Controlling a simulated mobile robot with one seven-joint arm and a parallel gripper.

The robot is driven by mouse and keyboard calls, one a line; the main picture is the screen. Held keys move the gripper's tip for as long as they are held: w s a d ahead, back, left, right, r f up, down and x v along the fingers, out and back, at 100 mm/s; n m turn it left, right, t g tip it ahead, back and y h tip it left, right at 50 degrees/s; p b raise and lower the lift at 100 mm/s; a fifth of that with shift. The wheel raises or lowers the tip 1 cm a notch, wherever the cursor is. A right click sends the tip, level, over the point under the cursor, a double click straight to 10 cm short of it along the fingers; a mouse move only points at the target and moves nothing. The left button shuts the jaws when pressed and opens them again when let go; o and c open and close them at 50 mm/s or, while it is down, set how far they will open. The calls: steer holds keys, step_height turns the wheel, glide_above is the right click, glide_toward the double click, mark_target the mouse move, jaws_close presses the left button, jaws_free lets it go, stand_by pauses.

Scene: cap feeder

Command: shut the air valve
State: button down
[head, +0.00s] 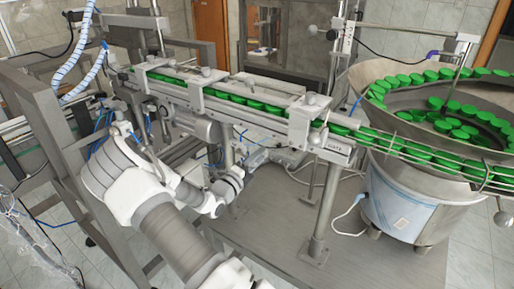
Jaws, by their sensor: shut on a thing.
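My white and grey arm (165,220) reaches up from the bottom of the head view and bends beside the near side of the conveyor. I cannot make out my gripper's fingers among the arm links and machine parts, so what lies between them does not show. I cannot pick out the air valve for sure. Thin blue air hoses show close to the arm and under the conveyor, and the valve is hidden or too small to tell.
A metal conveyor (262,92) carries a row of green caps down to the right. A round bowl feeder (400,175) with green caps stands at the right. A grey frame (48,120) stands close at the left. The grey tabletop (285,235) is mostly bare at front.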

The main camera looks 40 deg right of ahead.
steer(key=shift+s+r+n+t+p, duration=0.1)
steer(key=shift+r+n+p, duration=0.25)
steer(key=shift+n+p, duration=0.35)
steer(key=shift+w+r+n+t+p, duration=0.1)
steer(key=shift+r+n+p, duration=0.2)
steer(key=shift+n+p, duration=0.35)
steer(key=shift+s+r+n+t+p, duration=0.1)
steer(key=shift+r+n+p, duration=0.25)
steer(key=shift+n+p, duration=0.35)
steer(key=c, duration=0.5)
jaws_free()
steer(key=b+v, duration=0.2)
steer(key=v, duration=1.5)
steer(key=shift+s+a, duration=0.15)
steer(key=shift+r, duration=0.1)
